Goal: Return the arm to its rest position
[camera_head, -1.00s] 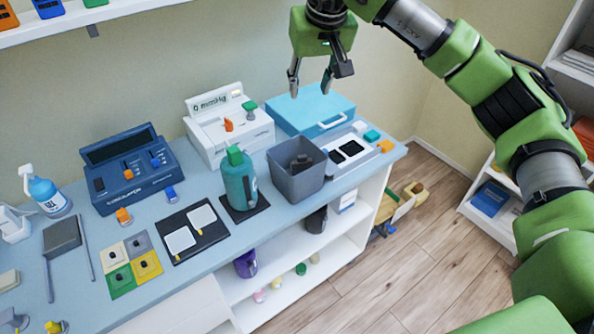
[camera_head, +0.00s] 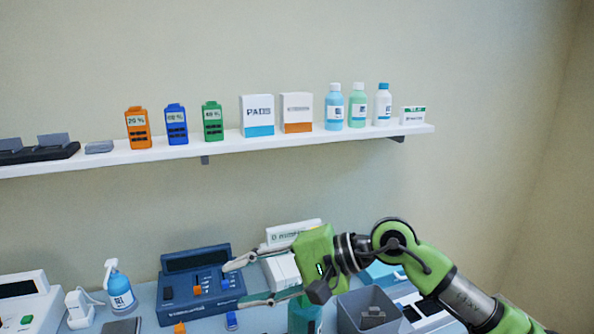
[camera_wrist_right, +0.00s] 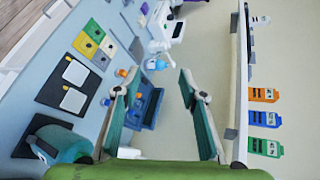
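My right gripper (camera_head: 240,283) is in the lower middle of the head view. Its arm comes in from the bottom right and it points left. The two fingers are spread wide with nothing held between them. In the right wrist view the open fingers (camera_wrist_right: 155,78) reach up the picture, and the gap is empty. The dark blue console (camera_head: 195,287) shows beyond the fingertips in the head view and behind the gap in the right wrist view (camera_wrist_right: 151,108). My left gripper is in neither view.
A wall shelf (camera_head: 310,138) with bottles, boxes and coloured blocks runs above the gripper. On the counter below are a white device (camera_head: 281,272), a grey bin (camera_head: 350,309), a teal bottle (camera_head: 304,318) and a spray bottle (camera_head: 119,289). The wall between shelf and arm is bare.

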